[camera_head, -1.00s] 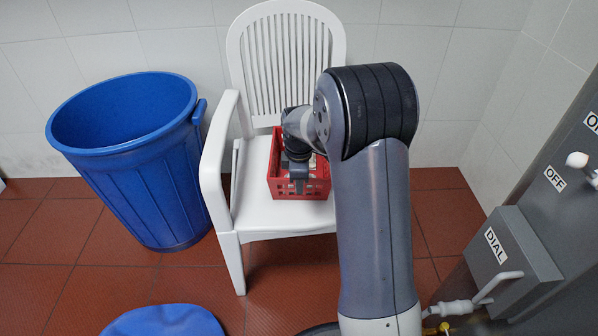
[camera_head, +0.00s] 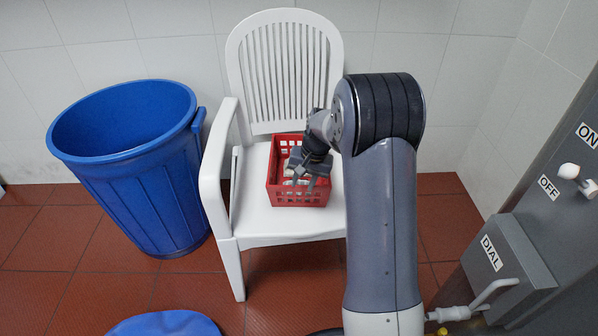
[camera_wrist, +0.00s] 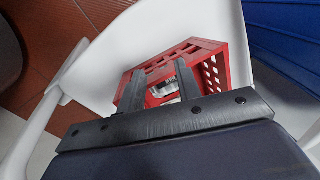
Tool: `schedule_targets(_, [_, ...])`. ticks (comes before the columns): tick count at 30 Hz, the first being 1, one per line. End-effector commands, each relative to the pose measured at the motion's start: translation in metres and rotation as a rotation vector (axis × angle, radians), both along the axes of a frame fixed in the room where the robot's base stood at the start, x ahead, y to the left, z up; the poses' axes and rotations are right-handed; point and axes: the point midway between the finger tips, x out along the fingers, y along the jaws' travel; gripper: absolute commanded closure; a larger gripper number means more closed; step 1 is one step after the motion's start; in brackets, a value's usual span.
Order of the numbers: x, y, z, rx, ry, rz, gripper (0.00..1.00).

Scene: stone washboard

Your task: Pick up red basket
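The red basket (camera_head: 283,197) is an open plastic crate with slotted walls. It sits on the seat of a white chair (camera_head: 255,217) and shows some pale contents inside. My gripper (camera_head: 304,183) is over the basket's front right part, with its fingers spread apart. In the wrist view the two fingers (camera_wrist: 159,68) stand apart in front of the basket (camera_wrist: 213,72), with part of its rim and interior between them. I cannot tell whether a finger touches the basket.
A large blue bin (camera_head: 150,185) stands left of the chair. The chair's left armrest (camera_head: 216,150) and slatted back (camera_head: 288,65) border the seat. A grey control panel (camera_head: 545,215) is at the right, and a blue round object (camera_head: 165,325) is at the bottom.

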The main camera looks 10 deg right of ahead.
Motion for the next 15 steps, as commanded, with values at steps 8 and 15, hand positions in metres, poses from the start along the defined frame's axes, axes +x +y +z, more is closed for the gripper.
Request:
schedule_targets(8, [0.009, -0.01, 0.001, 0.145, 0.107, -0.568, 0.67])
schedule_targets(15, [0.017, -0.019, 0.002, 0.271, 0.222, -1.035, 0.67])
